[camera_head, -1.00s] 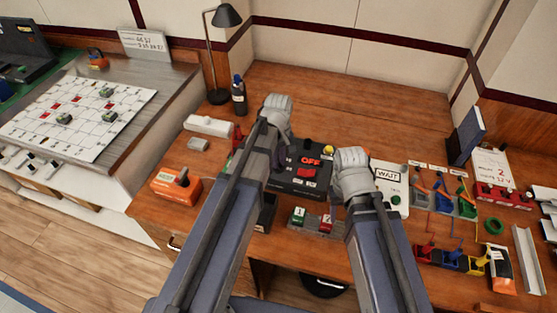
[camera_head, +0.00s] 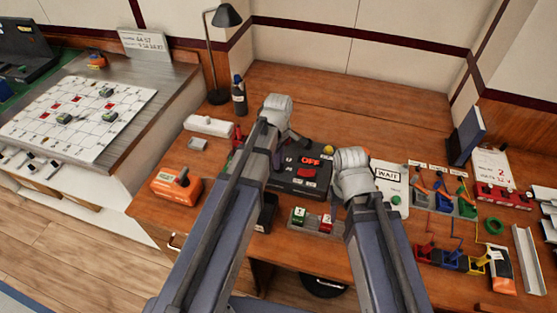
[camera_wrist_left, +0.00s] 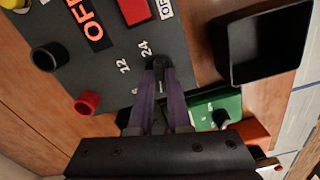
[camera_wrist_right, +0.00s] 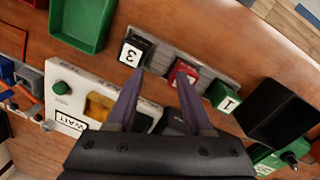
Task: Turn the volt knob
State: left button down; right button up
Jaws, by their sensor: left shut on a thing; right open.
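The volt knob (camera_wrist_left: 158,62) is a small dark knob on the dark power unit (camera_wrist_left: 120,45), beside the printed marks 12 and 24 in the left wrist view. My left gripper (camera_wrist_left: 160,72) is shut on it, and its fingers partly hide it. The unit (camera_head: 312,186) also shows in the head view, with a red OFF display (camera_head: 310,161); my left arm covers its left part there. My right gripper (camera_wrist_right: 158,80) is open and empty, above the desk near the numbered blocks.
A white WAIT box (camera_wrist_right: 80,100) with a green button stands right of the unit in the head view. Numbered blocks, including a green one (camera_head: 299,215) and a red one (camera_head: 325,221), sit in front. An orange box (camera_head: 176,186) is at left. The desk behind is clear.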

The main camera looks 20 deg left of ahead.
dwell(0.3)
pick_arm(q)
jog(key=c, duration=0.9)
grip_release()
jog(key=shift+o, duration=0.2)
notch_tip(320, 180, up, 8)
jog(key=p, duration=0.8)
jog(key=shift+f, duration=0.1)
pick_arm(e)
notch_tip(320, 180, up, 8)
jog(key=shift+f, duration=0.1)
